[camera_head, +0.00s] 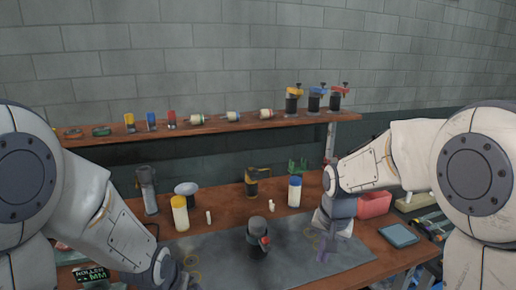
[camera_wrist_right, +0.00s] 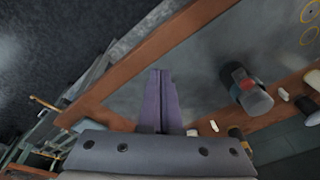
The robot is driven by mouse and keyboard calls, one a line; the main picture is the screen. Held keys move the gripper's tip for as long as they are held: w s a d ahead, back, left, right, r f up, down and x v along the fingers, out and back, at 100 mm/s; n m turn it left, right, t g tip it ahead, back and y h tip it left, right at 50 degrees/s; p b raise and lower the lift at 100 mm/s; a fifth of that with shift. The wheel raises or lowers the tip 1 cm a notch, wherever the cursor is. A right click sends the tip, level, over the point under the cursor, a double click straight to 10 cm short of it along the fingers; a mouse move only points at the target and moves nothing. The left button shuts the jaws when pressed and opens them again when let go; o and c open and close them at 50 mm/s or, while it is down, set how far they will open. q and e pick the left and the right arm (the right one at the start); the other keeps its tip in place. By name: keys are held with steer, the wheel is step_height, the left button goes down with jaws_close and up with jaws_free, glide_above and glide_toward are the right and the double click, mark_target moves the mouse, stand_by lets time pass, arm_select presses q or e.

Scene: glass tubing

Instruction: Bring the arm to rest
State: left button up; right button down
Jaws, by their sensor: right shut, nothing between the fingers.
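My right arm comes in from the right in the head view. Its gripper (camera_head: 321,246) points down over the right part of the grey mat (camera_head: 345,256). In the right wrist view its two purple fingers (camera_wrist_right: 158,92) lie together, shut and empty. A dark cylinder with a red part (camera_head: 258,240) stands on the mat to the left of the right gripper, apart from it. It also shows in the right wrist view (camera_wrist_right: 248,92). My left arm comes in from the left, with its wrist low at the mat's left edge. The left fingers are not clear.
A yellow-capped white bottle (camera_head: 180,216) and a blue-capped one (camera_head: 294,192) stand behind the mat on the wooden table. A red bin (camera_head: 374,204) and a blue-grey pad (camera_head: 398,235) lie to the right. A shelf (camera_head: 220,127) with several small items runs behind.

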steer(key=s+d+f+n, duration=0.3)
steer(key=s+f+n, duration=0.25)
steer(key=s, duration=0.55)
arm_select(q)
steer(key=s+d+r+m+g, duration=0.2)
steer(key=s+d, duration=0.4)
steer(key=s, duration=0.4)
steer(key=s+d+r+m+g+h, duration=0.1)
steer(key=s+d+r+m+g, duration=0.2)
steer(key=s, duration=0.7)
steer(key=d+r, duration=0.2)
steer(key=d, duration=0.2)
steer(key=shift+s+m, duration=0.25)
steer(key=shift+m, duration=0.15)
arm_select(e)
steer(key=s+a+r+n+g, duration=0.1)
steer(key=s+a+r+n, duration=0.1)
steer(key=s+a, duration=0.5)
steer(key=s+a+r+n+g, duration=0.1)
steer(key=s+a+r+n, duration=0.2)
steer(key=s+a+n, duration=0.2)
steer(key=shift+s+a+y, duration=0.4)
steer(key=shift+s+a, duration=0.55)
steer(key=shift+s, duration=0.1)
